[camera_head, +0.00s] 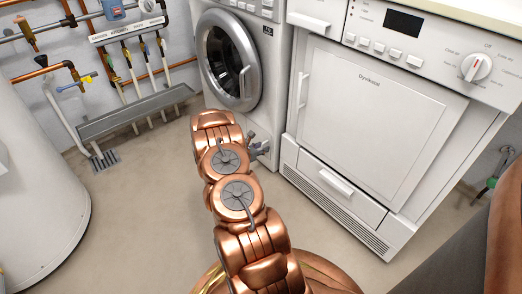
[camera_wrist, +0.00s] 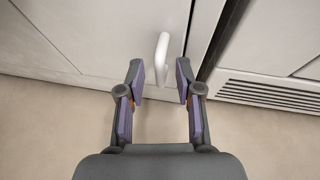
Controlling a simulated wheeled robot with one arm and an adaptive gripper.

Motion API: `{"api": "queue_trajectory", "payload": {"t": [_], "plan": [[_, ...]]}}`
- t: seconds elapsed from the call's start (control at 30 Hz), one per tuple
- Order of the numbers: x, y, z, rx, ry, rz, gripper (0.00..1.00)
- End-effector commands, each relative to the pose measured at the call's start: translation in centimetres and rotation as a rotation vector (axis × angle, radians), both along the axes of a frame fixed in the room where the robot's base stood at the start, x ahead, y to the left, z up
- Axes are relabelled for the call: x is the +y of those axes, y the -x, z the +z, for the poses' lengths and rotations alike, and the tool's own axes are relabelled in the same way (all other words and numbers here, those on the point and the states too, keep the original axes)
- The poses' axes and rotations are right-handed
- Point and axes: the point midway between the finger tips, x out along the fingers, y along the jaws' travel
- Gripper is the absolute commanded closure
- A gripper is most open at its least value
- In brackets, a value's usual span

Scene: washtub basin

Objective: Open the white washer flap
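The washer (camera_head: 270,70) is white with a round door and stands left of the dryer. In the wrist view, a white upright handle (camera_wrist: 162,52) sits on its low white front panel, which looks like the flap (camera_wrist: 120,30). The panel looks closed. My gripper (camera_wrist: 160,78) is open and empty, low before the panel. The handle lies ahead of the gap between the fingertips, and its lower end reaches close to them. Contact cannot be told. In the head view my gripper (camera_head: 260,148) is at the washer's lower front, and my arm hides much of the flap.
The white dryer (camera_head: 370,110) stands right of the washer, with a dark gap (camera_wrist: 222,32) between them and a vent grille (camera_wrist: 270,94) at its base. The floor (camera_head: 140,220) between is clear.

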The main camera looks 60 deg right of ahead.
Motion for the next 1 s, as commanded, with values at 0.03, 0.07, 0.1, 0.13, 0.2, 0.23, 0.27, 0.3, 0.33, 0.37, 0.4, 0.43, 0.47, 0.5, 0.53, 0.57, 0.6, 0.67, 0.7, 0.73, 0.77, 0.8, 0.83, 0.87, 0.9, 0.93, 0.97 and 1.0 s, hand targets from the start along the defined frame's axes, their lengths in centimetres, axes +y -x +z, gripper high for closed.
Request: {"api": "queue_trajectory", "payload": {"t": [0.03,0.07,0.1,0.13,0.2,0.23,0.27,0.3,0.33,0.37,0.4,0.43,0.47,0.5,0.53,0.57,0.6,0.67,0.7,0.73,0.77,0.8,0.83,0.87,0.9,0.93,0.97,1.0], "plan": [[-0.04,0.0,-0.02,0.0,0.0,0.0,0.65],[-0.03,0.0,0.0,0.0,0.0,0.0,0.65],[-0.02,0.0,0.0,0.0,0.0,0.0,0.65],[-0.01,0.0,0.01,0.001,0.0,0.0,0.65],[0.0,0.0,0.0,0.0,0.0,0.0,0.65],[0.0,0.0,0.0,0.0,0.0,0.0,0.68],[0.0,0.0,0.0,0.0,0.0,0.0,0.71],[0.0,0.0,0.0,0.0,0.0,0.0,0.75],[0.0,0.0,0.0,0.0,0.0,0.0,0.79],[0.02,0.0,-0.01,0.001,-0.001,0.0,0.82],[0.02,0.01,-0.01,0.0,-0.001,0.0,0.86],[0.02,0.0,-0.01,0.0,-0.001,0.0,0.89],[0.02,0.0,-0.02,0.0,-0.001,0.0,0.92],[0.02,0.0,-0.02,0.0,-0.001,0.0,0.96],[0.02,0.0,-0.02,0.0,-0.001,0.0,0.99],[0.02,0.0,-0.02,0.0,-0.001,0.0,1.0],[0.02,0.0,-0.01,0.0,-0.001,0.0,1.0],[0.02,0.0,-0.02,0.0,-0.001,0.0,1.0],[0.02,0.0,-0.02,0.0,-0.001,0.0,1.0],[0.03,-0.01,-0.02,0.0,-0.001,0.0,1.0],[0.03,0.0,-0.03,0.0,-0.001,0.0,1.0],[0.03,0.0,-0.03,0.0,-0.001,0.0,1.0],[0.03,0.0,-0.03,0.0,-0.001,0.0,1.0],[0.03,0.0,-0.03,0.0,-0.001,0.0,1.0],[0.03,0.0,-0.03,0.0,-0.001,0.0,1.0],[0.03,0.0,-0.03,0.0,-0.001,0.0,1.0],[0.03,0.0,-0.03,0.0,-0.001,0.0,1.0],[0.03,0.0,-0.03,0.0,-0.001,0.0,1.0]]}}
